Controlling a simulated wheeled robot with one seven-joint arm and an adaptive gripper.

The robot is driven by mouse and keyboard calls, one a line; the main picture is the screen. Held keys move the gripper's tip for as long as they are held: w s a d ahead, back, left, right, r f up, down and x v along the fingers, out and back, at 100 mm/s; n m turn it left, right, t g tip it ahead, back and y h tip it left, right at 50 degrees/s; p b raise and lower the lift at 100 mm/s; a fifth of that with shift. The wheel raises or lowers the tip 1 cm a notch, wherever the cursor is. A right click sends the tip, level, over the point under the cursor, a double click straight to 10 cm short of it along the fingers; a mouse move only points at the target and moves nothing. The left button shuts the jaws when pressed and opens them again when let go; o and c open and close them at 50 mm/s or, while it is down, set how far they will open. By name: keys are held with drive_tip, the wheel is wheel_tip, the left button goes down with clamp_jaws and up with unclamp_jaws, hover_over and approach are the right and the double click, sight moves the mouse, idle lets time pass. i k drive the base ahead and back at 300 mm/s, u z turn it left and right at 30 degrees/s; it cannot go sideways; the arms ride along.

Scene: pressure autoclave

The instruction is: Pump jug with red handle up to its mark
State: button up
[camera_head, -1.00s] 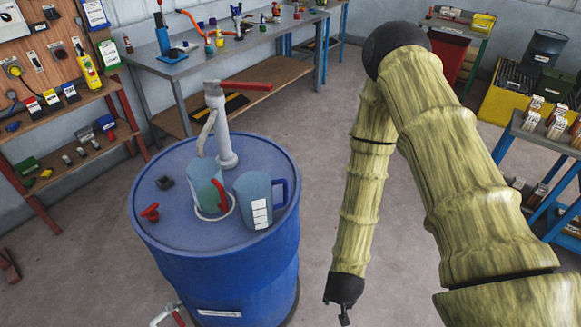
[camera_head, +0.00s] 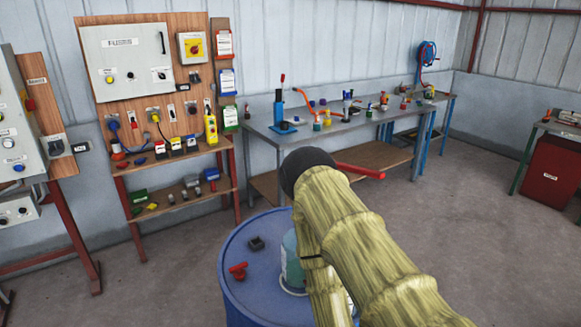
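The jug (camera_head: 292,262) standing on the ring on top of the blue drum (camera_head: 252,302) shows only its pale blue left side. My arm hides the rest, including its red handle, so its mark and fill level cannot be seen. The pump's red lever (camera_head: 362,171) sticks out to the right beyond my arm, roughly level. The pump body and spout are hidden behind my arm. The second jug, with a blue handle, is almost wholly hidden. My gripper is not in view; the lower arm runs out of the bottom of the picture.
A red valve handle (camera_head: 237,271) and a small black fitting (camera_head: 257,243) sit on the drum top. A workbench (camera_head: 262,130) with tools stands behind. A panel board with shelves (camera_head: 165,160) is at the left.

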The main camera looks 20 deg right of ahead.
sight(361, 171)
drive_tip(key=u, duration=0.5)
drive_tip(key=k, duration=0.75)
drive_tip(key=z, duration=1.35)
drive_tip(key=i, duration=0.45)
drive_tip(key=u, duration=0.05)
